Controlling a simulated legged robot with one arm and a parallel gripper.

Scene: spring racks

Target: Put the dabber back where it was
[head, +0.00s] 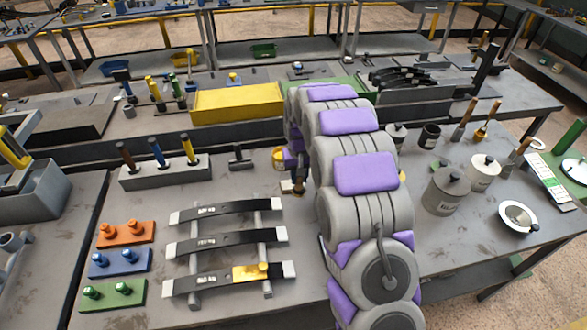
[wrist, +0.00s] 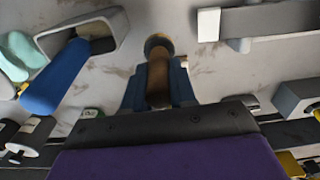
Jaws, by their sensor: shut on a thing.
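My gripper (head: 292,180) is beside the front of my arm in the head view, low over the grey bench. It is shut on a brown, rod-like thing (head: 299,187), seemingly the dabber. In the wrist view the gripper (wrist: 158,88) has its fingers on both sides of this brown handle (wrist: 158,70), which has a rounder end pointing away. The dabber's lower end is hard to make out, and I cannot tell if it touches the bench. A yellow tin (head: 279,158) stands just behind the gripper, partly hidden by my arm.
A grey block (head: 165,178) holds brown, blue and yellow handles to the left. Dark leaf springs (head: 225,242) lie on a rack in front. Orange, blue and green peg blocks (head: 118,263) stand front left. Grey pots (head: 446,190) and a white dish (head: 518,217) are on the right.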

